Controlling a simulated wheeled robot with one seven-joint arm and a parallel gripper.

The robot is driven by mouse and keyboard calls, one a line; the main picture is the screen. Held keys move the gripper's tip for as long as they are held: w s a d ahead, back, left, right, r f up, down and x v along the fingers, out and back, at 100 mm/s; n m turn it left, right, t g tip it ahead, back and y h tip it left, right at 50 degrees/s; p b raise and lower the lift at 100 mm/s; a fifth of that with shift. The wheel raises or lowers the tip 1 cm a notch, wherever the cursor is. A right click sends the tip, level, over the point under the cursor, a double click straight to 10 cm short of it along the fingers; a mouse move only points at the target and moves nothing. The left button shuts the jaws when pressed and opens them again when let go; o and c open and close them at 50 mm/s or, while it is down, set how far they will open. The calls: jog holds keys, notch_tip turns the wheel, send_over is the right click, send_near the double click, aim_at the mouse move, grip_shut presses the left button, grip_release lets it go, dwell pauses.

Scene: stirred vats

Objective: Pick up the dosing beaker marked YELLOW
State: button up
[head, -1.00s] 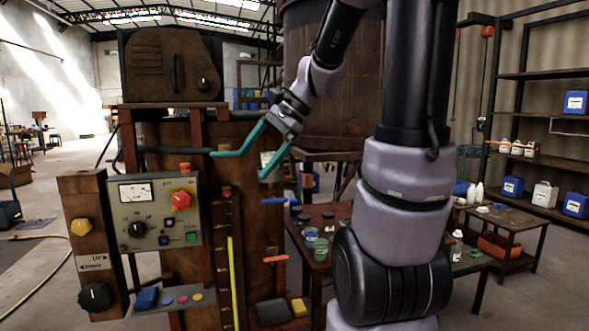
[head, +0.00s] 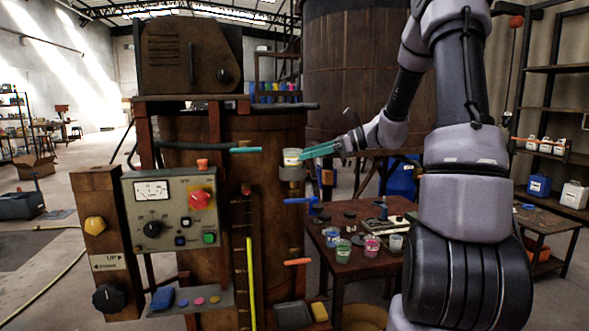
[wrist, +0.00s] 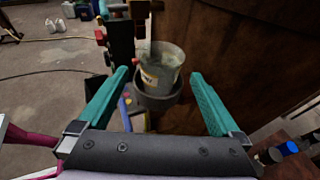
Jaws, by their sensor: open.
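A small translucent beaker (head: 292,157) sits upright in a ring holder (head: 291,173) at the front of the rusty vat. In the wrist view the beaker (wrist: 160,70) has a pale label with a yellowish mark; the lettering is too small to read. My gripper (head: 304,153) is open, its teal fingers coming from the right at about the beaker's height. In the wrist view the gripper (wrist: 159,73) has one finger on each side of the beaker in the picture, with gaps; it is not held. I cannot tell how far the fingertips reach along it.
Several beakers, including a green one (head: 343,250) and a pink one (head: 372,244), stand on a dark table (head: 365,277) to the right. A control panel (head: 170,212) is at left. A teal lever (head: 245,150) and a blue lever (head: 300,200) project near the holder.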

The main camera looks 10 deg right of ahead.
aim_at(293, 156)
jog(key=x, duration=0.5)
jog(key=shift+w+a, duration=0.15)
jog(key=shift+a, duration=0.15)
jog(key=c, duration=1.3)
jog(key=shift+r, duration=0.1)
jog(key=shift+c, duration=0.2)
